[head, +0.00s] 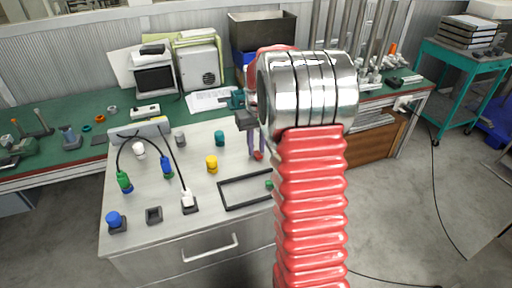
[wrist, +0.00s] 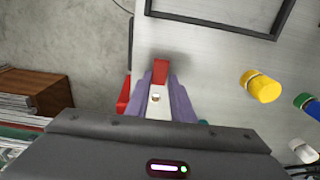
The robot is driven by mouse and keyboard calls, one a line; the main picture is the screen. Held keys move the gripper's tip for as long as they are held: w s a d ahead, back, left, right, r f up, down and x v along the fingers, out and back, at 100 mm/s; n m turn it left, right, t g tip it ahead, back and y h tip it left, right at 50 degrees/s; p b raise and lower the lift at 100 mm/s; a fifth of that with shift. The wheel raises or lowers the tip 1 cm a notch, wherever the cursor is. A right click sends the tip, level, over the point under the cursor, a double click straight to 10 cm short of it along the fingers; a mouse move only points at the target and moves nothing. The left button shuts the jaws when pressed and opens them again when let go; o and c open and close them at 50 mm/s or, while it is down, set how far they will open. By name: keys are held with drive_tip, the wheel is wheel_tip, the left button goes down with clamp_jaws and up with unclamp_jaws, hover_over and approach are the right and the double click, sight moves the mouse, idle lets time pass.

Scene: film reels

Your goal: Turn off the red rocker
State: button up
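My gripper (wrist: 160,84) has purple fingers and points down at the right part of the grey-white worktop. In the head view my gripper (head: 257,150) is partly hidden behind my red arm. A small red piece (wrist: 160,71) shows right at the fingertips in the wrist view, with a dark patch beside it. It also shows as a red spot (head: 258,155) under the fingers in the head view. It looks like the red rocker, but I cannot tell whether the fingers touch it. Its tilt and the gap between the fingers are unclear.
A black rectangular frame (head: 222,197) lies on the worktop, close to my gripper. A yellow knob (head: 212,165), a teal knob (head: 219,138) and a blue button (head: 114,219) stand further left. Black cables link plugs there. Another red part (wrist: 125,95) shows beside my fingers.

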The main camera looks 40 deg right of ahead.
sight(257, 153)
drive_tip(key=o, duration=0.4)
wheel_tip(257, 153, up, 14)
drive_tip(key=shift+s+f, duration=0.15)
drive_tip(key=shift+s, duration=0.05)
idle(0.5)
idle(0.5)
